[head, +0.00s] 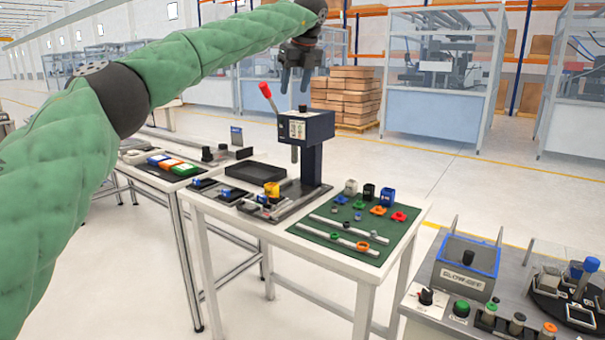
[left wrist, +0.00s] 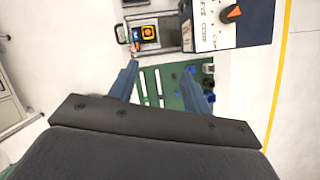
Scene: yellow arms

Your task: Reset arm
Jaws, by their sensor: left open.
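My left arm, in a green quilted cover, comes in from the left of the head view and reaches across the top. Its gripper (head: 297,77) points down above the dark blue press (head: 306,127) with a red-knobbed lever. In the left wrist view the two blue-grey fingers (left wrist: 165,84) are spread apart with nothing between them. Below them lies the green mat (left wrist: 150,98) with small parts, and the press (left wrist: 235,22) is at the upper right. My right gripper is in neither view.
The white table (head: 215,208) holds the press, an empty black tray (head: 254,174) and a green mat (head: 335,256) with several small coloured parts. A control-box station (head: 466,266) stands at the lower right. Bare floor separates the tables from caged machines (head: 445,75) behind.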

